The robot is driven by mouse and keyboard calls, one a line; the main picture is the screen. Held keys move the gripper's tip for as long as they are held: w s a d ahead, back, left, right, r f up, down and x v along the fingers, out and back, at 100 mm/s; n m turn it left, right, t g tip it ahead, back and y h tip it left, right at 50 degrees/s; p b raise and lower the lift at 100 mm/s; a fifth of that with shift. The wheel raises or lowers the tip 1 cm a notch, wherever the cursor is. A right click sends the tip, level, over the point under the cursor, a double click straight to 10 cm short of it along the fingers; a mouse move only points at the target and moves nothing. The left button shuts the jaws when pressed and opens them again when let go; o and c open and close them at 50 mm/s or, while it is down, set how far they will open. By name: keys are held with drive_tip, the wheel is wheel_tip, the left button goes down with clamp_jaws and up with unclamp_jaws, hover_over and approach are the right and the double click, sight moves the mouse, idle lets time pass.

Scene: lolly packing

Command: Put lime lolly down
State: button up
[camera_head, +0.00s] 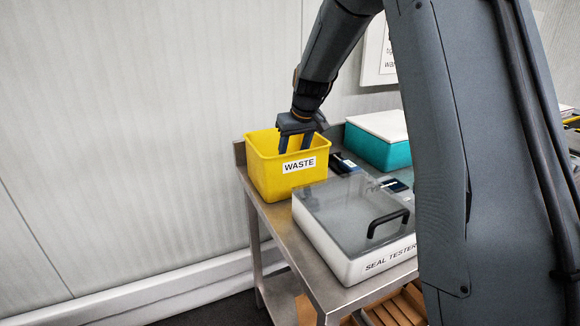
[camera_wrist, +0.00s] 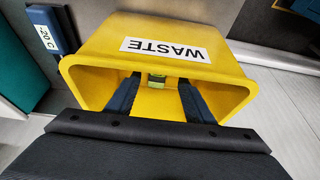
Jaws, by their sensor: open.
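The yellow bin marked WASTE (camera_head: 262,178) stands at the left end of the steel table, and it fills the middle of the wrist view (camera_wrist: 110,45). My gripper (camera_head: 297,143) points down into the bin, with its two fingers apart and their tips inside the rim. In the wrist view a small green and pale piece, apparently the lime lolly (camera_wrist: 157,77), shows inside the bin between the spread fingers. Most of it is hidden, and I cannot tell whether it touches a finger or the bin floor. The head view does not show it.
The seal tester (camera_head: 345,215), with a clear lid and black handle, stands in front and right of the bin. A teal box with a white top (camera_head: 375,140) is behind. Small dark items (camera_head: 343,163) lie between. The wall is close behind the bin.

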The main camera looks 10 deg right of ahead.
drive_tip(key=shift+v, duration=1.6)
